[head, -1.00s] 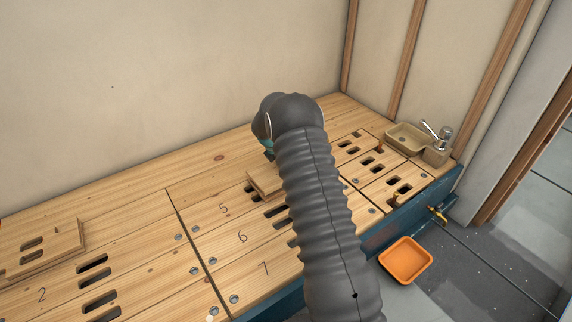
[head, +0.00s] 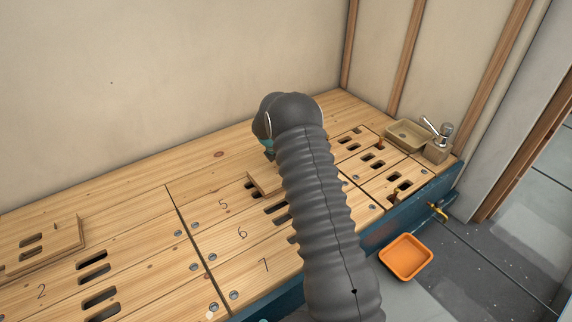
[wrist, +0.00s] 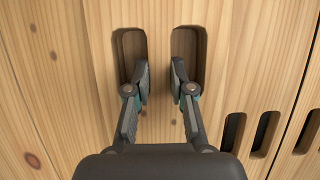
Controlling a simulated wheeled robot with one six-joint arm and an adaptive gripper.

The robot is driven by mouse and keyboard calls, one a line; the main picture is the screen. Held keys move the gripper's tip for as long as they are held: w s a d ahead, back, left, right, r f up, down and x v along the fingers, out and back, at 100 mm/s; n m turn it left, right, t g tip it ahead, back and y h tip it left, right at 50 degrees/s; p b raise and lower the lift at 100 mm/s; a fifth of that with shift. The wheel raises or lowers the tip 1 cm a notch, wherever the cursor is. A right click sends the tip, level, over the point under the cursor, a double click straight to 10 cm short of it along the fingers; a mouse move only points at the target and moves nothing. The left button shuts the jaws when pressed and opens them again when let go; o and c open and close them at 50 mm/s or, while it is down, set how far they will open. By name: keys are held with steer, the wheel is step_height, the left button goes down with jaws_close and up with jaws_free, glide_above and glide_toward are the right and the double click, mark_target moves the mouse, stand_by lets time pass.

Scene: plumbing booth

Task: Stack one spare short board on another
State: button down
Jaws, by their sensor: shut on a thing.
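My gripper (wrist: 160,85) has its two fingers down in the two slots of a pale wooden short board (wrist: 160,20). It is shut on the strip of wood between the slots. In the head view my arm hides the gripper and most of this board; only its left end (head: 262,183) shows, near the number 5. Another slotted short board (head: 62,235) lies on the bench at the far left, partly cut off by the picture edge. I cannot tell whether a further board lies under it.
The slotted wooden bench (head: 145,222) has numbered planks with screws. A beige basin (head: 408,136) and a tap (head: 438,135) stand at its right end. An orange tray (head: 405,257) lies below the front edge.

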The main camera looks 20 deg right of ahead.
steer(key=c, duration=0.9)
jaws_free()
steer(key=p+v, duration=0.2)
steer(key=v, duration=0.4)
steer(key=d+p+v, duration=0.1)
steer(key=p+v, duration=0.1)
steer(key=v, duration=0.4)
steer(key=d+r+p+v, duration=0.1)
steer(key=p+v, duration=0.1)
steer(key=v, duration=0.4)
steer(key=shift+w+r, duration=0.15)
steer(key=shift+w, duration=0.1)
